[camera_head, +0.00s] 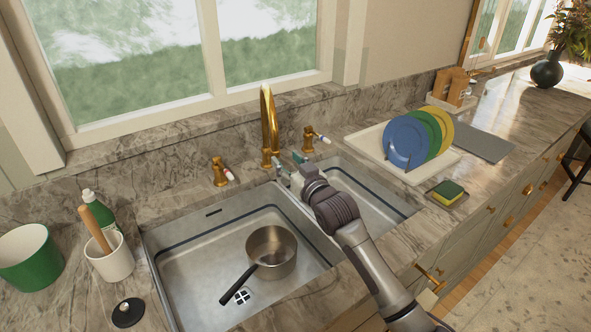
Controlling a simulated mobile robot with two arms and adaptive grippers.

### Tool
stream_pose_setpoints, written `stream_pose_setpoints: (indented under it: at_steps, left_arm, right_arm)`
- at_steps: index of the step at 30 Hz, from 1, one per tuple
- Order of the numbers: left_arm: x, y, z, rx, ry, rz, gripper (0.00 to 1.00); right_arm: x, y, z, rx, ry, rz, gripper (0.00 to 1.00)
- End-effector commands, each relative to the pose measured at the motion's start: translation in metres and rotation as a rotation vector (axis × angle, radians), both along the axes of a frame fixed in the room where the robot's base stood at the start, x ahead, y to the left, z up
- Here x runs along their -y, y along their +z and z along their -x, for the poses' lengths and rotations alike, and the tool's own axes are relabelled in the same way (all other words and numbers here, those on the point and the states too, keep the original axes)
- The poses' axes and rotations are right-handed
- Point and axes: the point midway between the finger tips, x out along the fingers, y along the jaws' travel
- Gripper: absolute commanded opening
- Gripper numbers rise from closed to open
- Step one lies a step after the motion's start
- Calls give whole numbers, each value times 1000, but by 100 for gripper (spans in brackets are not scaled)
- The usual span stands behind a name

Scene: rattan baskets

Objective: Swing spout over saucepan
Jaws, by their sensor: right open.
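The brass spout (267,118) rises from the back of the double sink and is seen nearly edge-on. The saucepan (271,252), a metal pan with a dark handle, sits in the left basin, its handle pointing to the lower left. My right gripper (287,165) is open beside the lower part of the spout, above the divider between the basins. I cannot tell whether its fingers touch the brass. My left gripper is not in view.
Brass taps (219,172) (314,138) flank the spout. A dish rack with colored plates (407,142) and a sponge (447,191) stand right of the sink. A white crock (110,262), green bottle (92,208) and green pot (28,258) stand left. The right basin looks empty.

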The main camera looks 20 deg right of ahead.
Motion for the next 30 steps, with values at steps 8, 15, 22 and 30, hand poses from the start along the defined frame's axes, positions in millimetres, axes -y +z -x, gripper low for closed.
stream_pose_setpoints:
  at_steps: [8,15,22,30]
  left_arm:
    - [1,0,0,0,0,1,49]
    - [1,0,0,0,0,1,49]
    - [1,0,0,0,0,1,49]
    - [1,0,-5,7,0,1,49]
  right_arm:
    - [4,0,40,1,0,1,50]
    - [5,0,45,1,0,1,50]
    - [5,0,45,1,0,1,50]
    - [4,0,45,0,0,1,50]
